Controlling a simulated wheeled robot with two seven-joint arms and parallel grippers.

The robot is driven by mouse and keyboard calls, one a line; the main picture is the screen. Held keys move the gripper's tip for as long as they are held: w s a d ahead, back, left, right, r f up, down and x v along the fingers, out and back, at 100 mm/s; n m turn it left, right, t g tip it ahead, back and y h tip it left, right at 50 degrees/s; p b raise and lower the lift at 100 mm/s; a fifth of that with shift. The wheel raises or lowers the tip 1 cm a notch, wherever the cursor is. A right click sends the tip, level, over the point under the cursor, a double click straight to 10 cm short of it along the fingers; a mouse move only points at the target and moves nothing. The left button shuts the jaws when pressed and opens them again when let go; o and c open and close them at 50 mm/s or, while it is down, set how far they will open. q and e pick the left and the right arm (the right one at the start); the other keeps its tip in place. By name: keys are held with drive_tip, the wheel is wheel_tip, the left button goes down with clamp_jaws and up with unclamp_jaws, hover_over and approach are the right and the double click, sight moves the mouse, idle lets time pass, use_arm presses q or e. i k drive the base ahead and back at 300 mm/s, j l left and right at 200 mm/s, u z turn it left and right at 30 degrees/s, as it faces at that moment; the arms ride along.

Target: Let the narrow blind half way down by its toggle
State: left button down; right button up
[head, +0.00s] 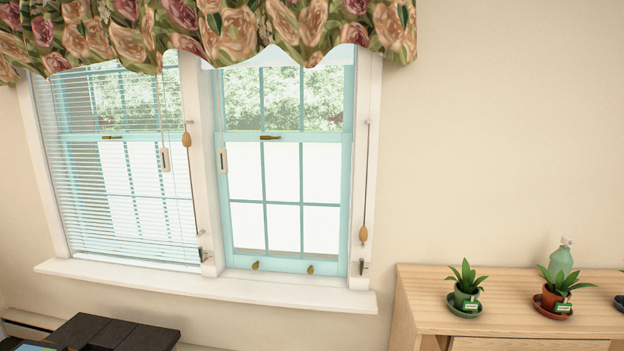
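The right window (283,201) is the narrower of two side by side. A white strip of its raised blind (335,56) shows just under the floral valance, which hides the rest. Its wooden toggle (363,234) hangs low on a cord along the right frame, above a small dark cleat (362,267). The wider left window has a lowered slatted blind (85,190). A second wooden toggle (186,139) hangs higher, between the windows. Neither of my grippers is in view.
A white sill (215,287) juts out below both windows. A wooden cabinet (420,300) at the right bears potted plants (467,286) and a pale green bottle (561,260). A dark slatted surface (115,333) lies at the lower left. The wall right of the window is bare.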

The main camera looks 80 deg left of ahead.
sight(364, 231)
drive_tip(key=j+u, duration=0.25)
drive_tip(key=u, duration=0.15)
drive_tip(key=j+u, duration=0.4)
drive_tip(key=i+j+u, duration=0.1)
drive_tip(key=u, duration=0.3)
drive_tip(key=i+j+u, duration=0.1)
drive_tip(key=j+u, duration=0.15)
drive_tip(key=u, duration=0.15)
drive_tip(key=i+j+u, duration=0.15)
drive_tip(key=u, duration=0.25)
